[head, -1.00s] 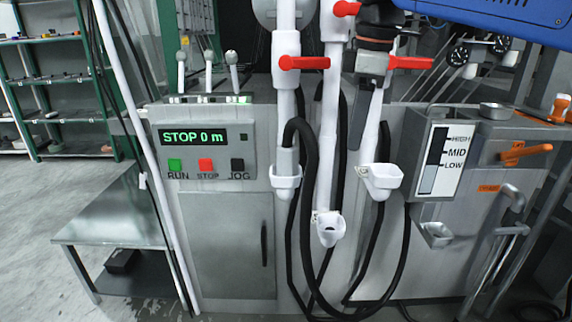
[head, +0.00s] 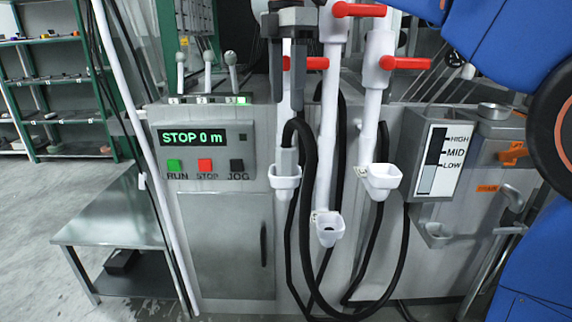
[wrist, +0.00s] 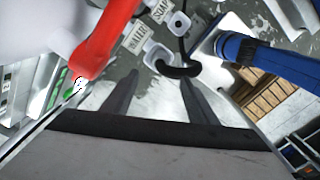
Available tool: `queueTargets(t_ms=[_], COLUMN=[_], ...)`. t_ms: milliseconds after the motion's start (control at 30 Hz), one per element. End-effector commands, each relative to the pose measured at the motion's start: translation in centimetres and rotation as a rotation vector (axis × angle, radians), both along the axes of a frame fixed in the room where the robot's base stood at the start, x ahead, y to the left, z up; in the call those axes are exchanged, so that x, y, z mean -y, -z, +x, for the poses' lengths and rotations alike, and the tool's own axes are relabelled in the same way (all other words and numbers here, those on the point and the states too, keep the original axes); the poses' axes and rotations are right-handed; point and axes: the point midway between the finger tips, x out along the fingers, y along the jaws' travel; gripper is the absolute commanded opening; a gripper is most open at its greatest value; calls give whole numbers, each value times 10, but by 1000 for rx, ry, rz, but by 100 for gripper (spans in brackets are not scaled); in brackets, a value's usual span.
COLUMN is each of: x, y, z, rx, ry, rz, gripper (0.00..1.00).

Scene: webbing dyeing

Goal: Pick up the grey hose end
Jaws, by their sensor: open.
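The grey hose end (head: 287,162) stands upright in the left white cup (head: 285,182) on the machine front. The black hose (head: 310,200) loops over from its top and hangs down to the right. My gripper (head: 285,104) points down from above, open and empty, with its fingertips a short way over the hose end and apart from it. In the wrist view, my open fingers (wrist: 158,78) show with the curved black hose (wrist: 180,70) beyond and between them. The grey part itself is hard to make out there.
Red-handled valves (head: 358,10) on white pipes stand close right of my gripper. Two more white cups (head: 328,230) are to the right. A metal table (head: 112,215) stands at lower left.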

Motion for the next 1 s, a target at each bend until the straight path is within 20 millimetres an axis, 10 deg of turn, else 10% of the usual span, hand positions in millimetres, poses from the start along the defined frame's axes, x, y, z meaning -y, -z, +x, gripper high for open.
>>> queueTargets(t_ms=[1000], x=[1], y=[126], z=[-1], rx=[0], ry=[2], rz=[0], gripper=[53])
